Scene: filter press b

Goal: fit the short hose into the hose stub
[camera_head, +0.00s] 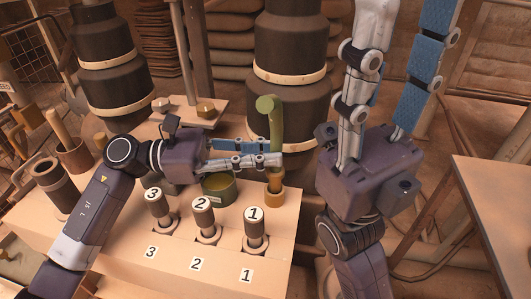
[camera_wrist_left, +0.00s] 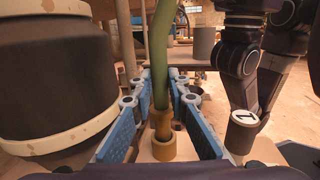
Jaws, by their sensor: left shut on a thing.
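The short hose (camera_head: 269,112) is green, stands roughly upright and bends over at its top. My left gripper (camera_head: 275,161) is shut on it from the left side. In the left wrist view the hose (camera_wrist_left: 160,60) runs down between the two blue-padded fingers. The hose stub (camera_head: 275,196) is a brass-coloured fitting on the bench, directly below the hose. In the left wrist view the hose's lower end meets the top of the stub (camera_wrist_left: 163,149); I cannot tell whether it is inside. My right gripper (camera_head: 400,50) is open and empty, fingers pointing up, to the right.
Three dark handles with numbered white tops, 1 (camera_head: 255,228), 2 (camera_head: 203,218) and 3 (camera_head: 158,208), stand in front of the stub. A green pot (camera_head: 218,187) is beside them. Large dark cylinders (camera_head: 292,70) rise behind. A table (camera_head: 495,205) is at the right.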

